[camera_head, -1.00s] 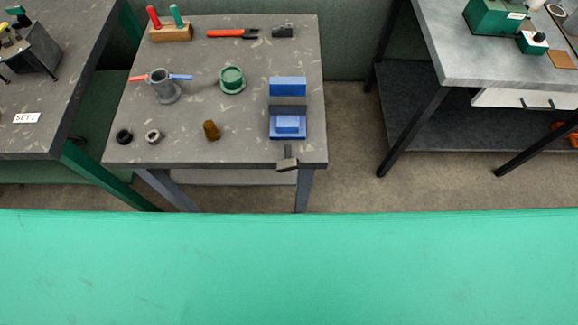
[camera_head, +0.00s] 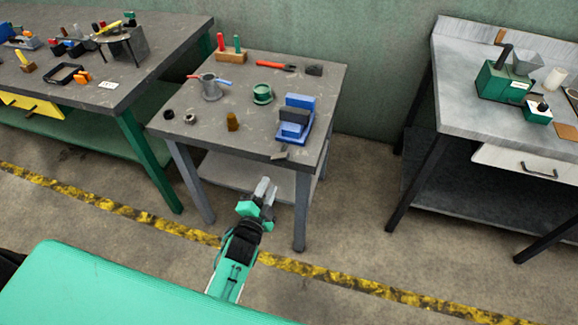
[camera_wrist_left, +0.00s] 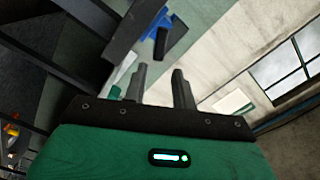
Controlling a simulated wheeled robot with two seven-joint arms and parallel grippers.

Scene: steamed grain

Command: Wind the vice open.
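The blue vice (camera_head: 295,120) stands at the right side of the small grey table, with a grey-brown handle (camera_head: 280,154) at its front, by the table's front edge. In the left wrist view the vice (camera_wrist_left: 156,22) shows at the top, with a dark handle-like piece (camera_wrist_left: 161,43) below it. The jaw gap is too small to judge. My left gripper (camera_head: 267,188) is in front of the table and apart from the handle. Its two fingers (camera_wrist_left: 160,88) are parted with nothing between them. My right gripper is not in view.
A green-legged bench (camera_head: 150,75) stands left, a grey bench (camera_head: 460,115) right.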

